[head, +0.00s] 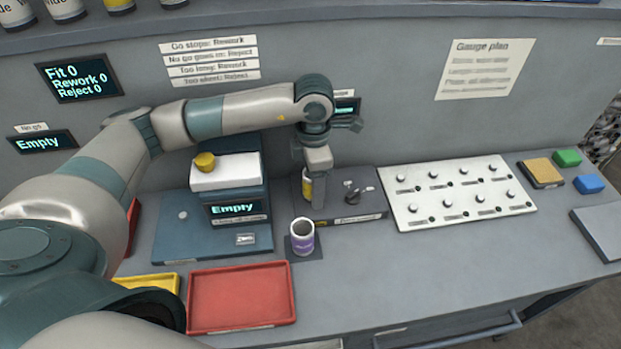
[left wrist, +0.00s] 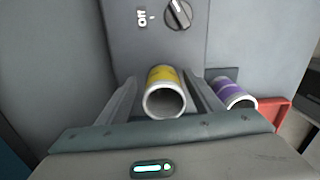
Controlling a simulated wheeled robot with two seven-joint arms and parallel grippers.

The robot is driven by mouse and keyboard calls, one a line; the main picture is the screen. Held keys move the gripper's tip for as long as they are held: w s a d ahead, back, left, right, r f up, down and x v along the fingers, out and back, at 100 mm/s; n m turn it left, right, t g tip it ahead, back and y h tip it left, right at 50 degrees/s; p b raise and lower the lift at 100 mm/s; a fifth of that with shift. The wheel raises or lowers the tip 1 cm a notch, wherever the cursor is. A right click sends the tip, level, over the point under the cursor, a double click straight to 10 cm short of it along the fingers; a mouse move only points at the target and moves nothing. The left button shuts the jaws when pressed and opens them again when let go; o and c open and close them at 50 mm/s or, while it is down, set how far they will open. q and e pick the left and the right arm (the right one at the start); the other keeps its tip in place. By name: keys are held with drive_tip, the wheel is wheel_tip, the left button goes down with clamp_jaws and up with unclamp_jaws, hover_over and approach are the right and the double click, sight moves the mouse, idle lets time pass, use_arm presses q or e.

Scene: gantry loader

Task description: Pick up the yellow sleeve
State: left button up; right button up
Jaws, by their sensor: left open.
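My right gripper is not in view.
A purple sleeve (head: 302,238) stands on a dark pad close in front. A scale reading Empty (head: 232,208) stands to the left, with a yellow piece (head: 204,161) on top. A white peg board (head: 456,216) is at right. A red tray (head: 241,297) is in front.

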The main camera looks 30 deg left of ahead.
use_arm(q)
drive_tip(key=shift+s, duration=0.1)
drive_tip(key=shift+s+d, duration=0.1)
drive_tip(key=shift+r, duration=0.1)
drive_tip(key=shift+c, duration=0.9)
clamp_jaws()
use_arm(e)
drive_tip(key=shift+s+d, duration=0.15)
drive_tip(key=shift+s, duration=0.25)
use_arm(q)
drive_tip(key=shift+r, duration=0.15)
